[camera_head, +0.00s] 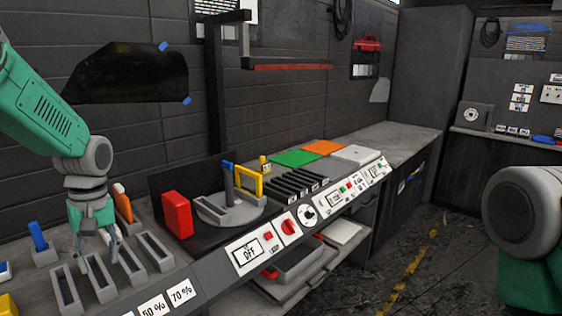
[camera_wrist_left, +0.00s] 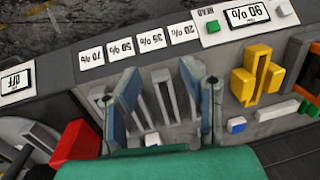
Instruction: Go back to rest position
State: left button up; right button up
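My left gripper (camera_head: 99,255) hangs fingers-down over the grey slotted holders (camera_head: 155,250) at the left end of the bench. In the left wrist view the two fingers of the left gripper (camera_wrist_left: 160,95) stand well apart, with slotted holders showing between them and no held object visible. Percent labels (camera_head: 166,297) line the bench front below the holders. My right arm shows only in part at the right edge of the head view; its gripper is out of frame.
A red block (camera_head: 177,214) and a round grey stand (camera_head: 228,208) with a yellow-handled tool (camera_head: 249,181) are right of the holders. Green (camera_head: 297,158) and orange (camera_head: 323,147) sheets lie farther back. A yellow holder (camera_wrist_left: 254,75) shows in the wrist view.

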pick_arm(q)
jog(key=s+d+f+m+b, duration=0.2)
jog(key=s+f, duration=0.1)
jog(key=f, duration=0.6)
jog(key=s+d+f+m+b, duration=0.1)
jog(key=s+d+f, duration=0.15)
jog(key=f, duration=0.55)
jog(key=s+d+f+m+b, duration=0.2)
jog(key=s+f, duration=0.2)
jog(key=f, duration=0.5)
jog(key=s+d+f+m+t+b, duration=0.1)
jog(key=s+d+f+m+b, duration=0.1)
jog(key=s+f, duration=0.4)
jog(key=s+d+f+m+b, duration=0.3)
jog(key=s+f, duration=0.4)
jog(key=s, duration=0.5)
jog(key=shift+s+d+m+t+h, duration=0.25)
jog(key=shift+s+m+t+h, duration=0.05)
jog(key=shift+s+t, duration=0.1)
pick_arm(e)
notch_tip(320, 180, down, 11)
jog(key=shift+w+r, duration=0.15)
jog(key=shift+w, duration=0.05)
pick_arm(q)
jog(key=shift+d, duration=0.1)
pick_arm(e)
jog(key=shift+d, duration=0.2)
